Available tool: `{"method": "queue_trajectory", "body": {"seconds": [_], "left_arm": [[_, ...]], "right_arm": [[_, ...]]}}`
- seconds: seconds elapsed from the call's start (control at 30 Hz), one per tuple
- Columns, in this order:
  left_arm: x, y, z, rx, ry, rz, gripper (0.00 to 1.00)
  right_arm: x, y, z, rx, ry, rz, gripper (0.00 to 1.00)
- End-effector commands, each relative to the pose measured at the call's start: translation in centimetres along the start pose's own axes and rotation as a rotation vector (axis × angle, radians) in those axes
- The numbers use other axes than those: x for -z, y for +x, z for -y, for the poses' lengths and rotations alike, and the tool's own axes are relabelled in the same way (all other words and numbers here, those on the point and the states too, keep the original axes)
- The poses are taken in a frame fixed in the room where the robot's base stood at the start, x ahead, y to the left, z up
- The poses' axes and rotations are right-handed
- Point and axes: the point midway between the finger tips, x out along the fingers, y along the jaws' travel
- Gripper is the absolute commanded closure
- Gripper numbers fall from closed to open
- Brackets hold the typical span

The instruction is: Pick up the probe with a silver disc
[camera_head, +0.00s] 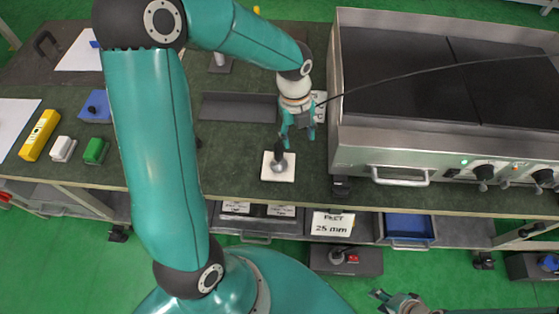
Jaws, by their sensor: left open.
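The probe with a silver disc (279,163) stands on a small white square plate (289,178) on the dark green bench top. It has a dark handle above a shiny round base. My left gripper (298,138) reaches down from above, just behind and slightly right of the probe's handle. Its teal fingers are apart, and I see nothing held between them. Whether a finger touches the handle cannot be told. My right gripper (393,298) is at the bottom edge, low in front of the bench and away from the probe. Its jaw state is unclear.
A large griddle (400,75) stands to the right, with a dark cable across it. A grey tray (238,107) lies behind the probe. Yellow (40,135), white (63,148) and green (96,150) items lie at left. A shelf holds labelled bins and a blue tray (408,226).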

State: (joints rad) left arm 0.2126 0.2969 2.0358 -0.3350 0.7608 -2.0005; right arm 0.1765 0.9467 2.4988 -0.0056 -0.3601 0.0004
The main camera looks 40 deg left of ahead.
Motion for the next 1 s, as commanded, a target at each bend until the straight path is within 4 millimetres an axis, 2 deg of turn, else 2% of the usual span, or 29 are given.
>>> {"method": "queue_trajectory", "body": {"seconds": [0.03, 0.2, 0.3, 0.37, 0.47, 0.8, 1.0], "left_arm": [[-1.1, -1.3, -0.6, -0.009, 0.092, 0.027, 0.43], [-2.9, -4.7, -2.4, -0.062, 0.327, 0.065, 0.43], [-3.3, -5.5, -3.1, -0.082, 0.392, 0.072, 0.43], [-3.4, -5.4, -3.3, -0.089, 0.411, 0.072, 0.43], [-3.5, -4.3, -3.5, -0.092, 0.42, 0.071, 0.43], [-4.0, 2.8, -4.0, -0.091, 0.419, 0.068, 0.43], [-4.2, 5.3, -4.1, -0.09, 0.419, 0.071, 0.43]], "right_arm": [[0.0, 0.7, -0.2, 0.0, 0.0, 0.0, 0.6], [0.0, 1.2, -0.4, 0.0, 0.0, 0.0, 0.6], [0.0, 1.3, -0.5, 0.0, 0.0, 0.0, 0.6], [0.0, 1.4, -0.5, 0.0, 0.0, 0.0, 0.6], [0.0, 1.6, -0.6, 0.0, 0.0, 0.0, 0.6], [0.0, 2.6, -0.9, 0.0, 0.0, 0.0, 0.6], [0.0, 2.9, -1.1, 0.0, 0.0, 0.0, 0.6]]}}
